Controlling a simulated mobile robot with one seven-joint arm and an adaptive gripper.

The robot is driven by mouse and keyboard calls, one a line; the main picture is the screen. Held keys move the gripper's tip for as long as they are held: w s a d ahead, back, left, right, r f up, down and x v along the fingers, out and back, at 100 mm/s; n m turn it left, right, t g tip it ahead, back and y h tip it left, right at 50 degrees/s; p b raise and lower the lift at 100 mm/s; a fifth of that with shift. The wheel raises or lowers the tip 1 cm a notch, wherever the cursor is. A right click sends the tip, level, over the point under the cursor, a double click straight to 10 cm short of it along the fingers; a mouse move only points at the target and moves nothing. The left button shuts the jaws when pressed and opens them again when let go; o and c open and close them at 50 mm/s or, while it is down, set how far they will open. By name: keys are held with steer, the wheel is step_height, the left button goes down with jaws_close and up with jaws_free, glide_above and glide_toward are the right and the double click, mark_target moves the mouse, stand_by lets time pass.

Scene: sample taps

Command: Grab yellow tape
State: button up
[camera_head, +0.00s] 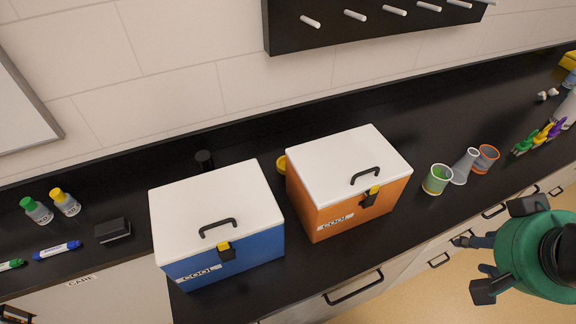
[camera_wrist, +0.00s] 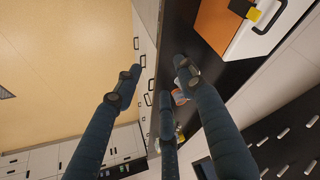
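A small round yellow thing (camera_head: 281,165), likely the yellow tape, shows in the head view on the black counter between the two coolers. It is mostly hidden behind the orange cooler (camera_head: 330,212). My gripper (camera_head: 490,246) is at the lower right of the head view, in front of the counter edge and well to the right of the yellow thing. In the wrist view my gripper (camera_wrist: 156,82) has its dark fingers spread, with nothing between them. The yellow thing cannot be made out in the wrist view.
A blue cooler (camera_head: 225,262) stands left of the orange one, a narrow gap between them. Green, grey and orange-rimmed cups (camera_head: 437,180) stand right of the orange cooler. A pegboard (camera_head: 375,22) hangs above.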

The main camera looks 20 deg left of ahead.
steer(key=shift+o, duration=0.3)
steer(key=o, duration=0.8)
steer(key=shift+r, duration=0.15)
